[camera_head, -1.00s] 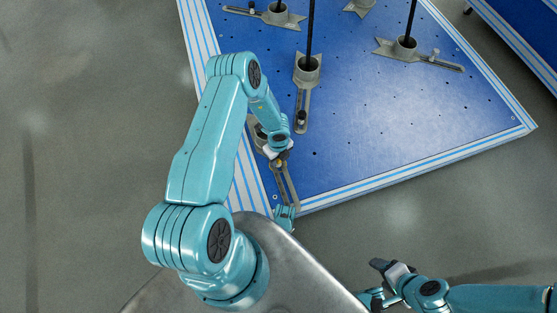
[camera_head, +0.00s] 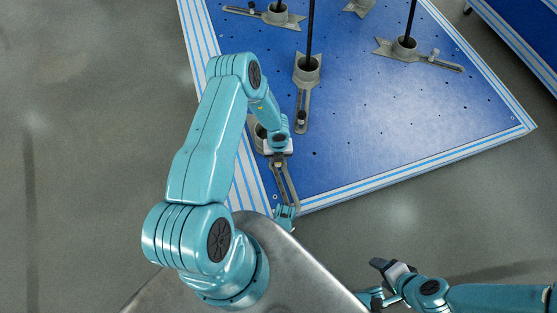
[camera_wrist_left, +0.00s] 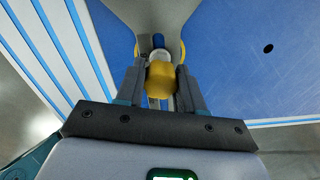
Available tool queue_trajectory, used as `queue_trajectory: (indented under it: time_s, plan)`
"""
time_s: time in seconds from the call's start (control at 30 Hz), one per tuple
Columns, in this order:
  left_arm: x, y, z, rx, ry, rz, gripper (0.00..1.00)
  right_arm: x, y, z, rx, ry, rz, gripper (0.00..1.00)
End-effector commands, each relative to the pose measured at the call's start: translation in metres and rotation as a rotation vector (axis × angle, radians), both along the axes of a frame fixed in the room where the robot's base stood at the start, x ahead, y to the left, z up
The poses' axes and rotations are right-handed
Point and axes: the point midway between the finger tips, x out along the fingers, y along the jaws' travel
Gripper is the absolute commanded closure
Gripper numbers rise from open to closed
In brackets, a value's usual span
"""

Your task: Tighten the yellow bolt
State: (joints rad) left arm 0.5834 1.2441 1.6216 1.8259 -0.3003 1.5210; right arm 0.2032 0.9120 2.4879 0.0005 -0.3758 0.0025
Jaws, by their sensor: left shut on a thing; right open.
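The yellow bolt (camera_wrist_left: 161,79) shows in the left wrist view, between the two dark fingers of my left gripper (camera_wrist_left: 160,85). The fingers are shut on its yellow head. In the head view my left gripper (camera_head: 279,156) is over a grey slotted clamp (camera_head: 286,185) near the platform's left front corner. The bolt is hidden by the gripper there. My right gripper (camera_head: 385,268) is open and empty, over the floor at the lower right, away from the platform.
The blue platform (camera_head: 390,120) has striped edges and small holes. Other grey clamps (camera_head: 303,95), (camera_head: 430,55) stand on it, some with black upright rods (camera_head: 311,35). Another blue platform (camera_head: 520,35) is at the upper right. Bare floor (camera_head: 80,150) lies left.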

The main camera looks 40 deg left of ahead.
Motion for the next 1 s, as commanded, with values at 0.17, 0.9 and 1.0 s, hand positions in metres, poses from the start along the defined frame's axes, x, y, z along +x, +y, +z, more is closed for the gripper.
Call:
queue_trajectory:
  time_s: [0.17, 0.9, 1.0]
  plan:
    - [0.0007, 0.0002, 0.0003, 0.000, -0.001, -0.112, 0.94, 0.0000, 0.0000, 0.0005, 0.000, 0.000, 0.000, 0.38]
    - [0.0007, 0.0003, 0.0001, 0.001, -0.002, -0.653, 0.94, 0.0001, 0.0000, 0.0012, 0.000, 0.000, 0.000, 0.38]
    - [0.0007, 0.0003, 0.0001, 0.001, -0.002, -0.700, 0.94, 0.0001, 0.0000, 0.0012, 0.000, 0.000, 0.000, 0.38]
